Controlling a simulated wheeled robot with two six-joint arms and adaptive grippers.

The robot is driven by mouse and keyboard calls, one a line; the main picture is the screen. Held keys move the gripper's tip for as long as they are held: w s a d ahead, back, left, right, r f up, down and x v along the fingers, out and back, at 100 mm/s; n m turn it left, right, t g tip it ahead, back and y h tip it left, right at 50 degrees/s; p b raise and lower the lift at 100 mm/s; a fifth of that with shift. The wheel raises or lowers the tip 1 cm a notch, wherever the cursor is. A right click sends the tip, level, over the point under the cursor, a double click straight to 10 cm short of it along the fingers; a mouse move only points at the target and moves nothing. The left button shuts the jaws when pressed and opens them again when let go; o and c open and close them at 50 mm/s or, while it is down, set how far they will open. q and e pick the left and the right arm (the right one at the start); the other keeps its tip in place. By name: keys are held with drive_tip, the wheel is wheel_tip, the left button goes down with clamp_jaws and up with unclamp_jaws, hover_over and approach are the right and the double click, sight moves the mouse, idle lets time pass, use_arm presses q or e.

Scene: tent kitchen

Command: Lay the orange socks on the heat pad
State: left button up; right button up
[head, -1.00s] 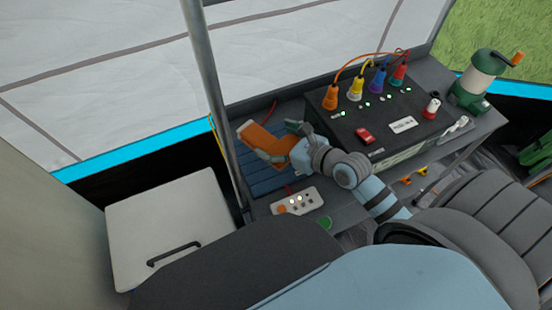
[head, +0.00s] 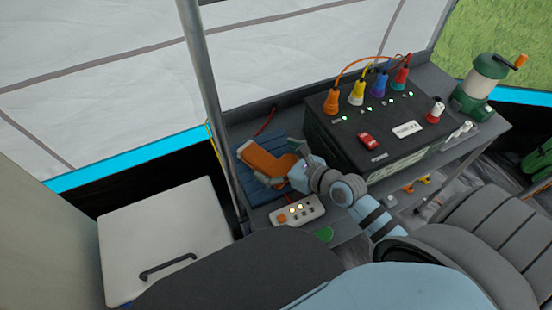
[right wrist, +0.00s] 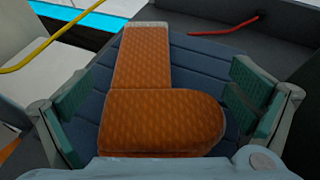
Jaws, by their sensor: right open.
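The orange socks (head: 262,160), a folded L-shaped pair with a grey band at one end, lie over the blue slatted heat pad (head: 257,190). In the right wrist view the socks (right wrist: 155,115) appear flat against the pad (right wrist: 205,65), though I cannot tell whether they touch it all along. My right gripper (head: 280,166) is open around the socks' foot end. In the wrist view its teal-padded fingers stand apart on both sides, with a gap to the socks. My left gripper is not in view.
A white control box (head: 297,211) sits in front of the pad. A black power station (head: 375,130) with coloured plugs stands right of it. A metal pole (head: 215,110) rises just left of the pad.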

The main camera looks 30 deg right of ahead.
drive_tip(key=shift+r, duration=0.2)
drive_tip(key=p+v, duration=0.3)
drive_tip(key=v, duration=0.3)
drive_tip(key=shift+s+d+r, duration=0.1)
drive_tip(key=shift+s+r, duration=0.1)
drive_tip(key=shift+s, duration=0.15)
drive_tip(key=shift+s+d, duration=0.15)
drive_tip(key=shift+s, duration=0.25)
drive_tip(key=shift+w, duration=0.1)
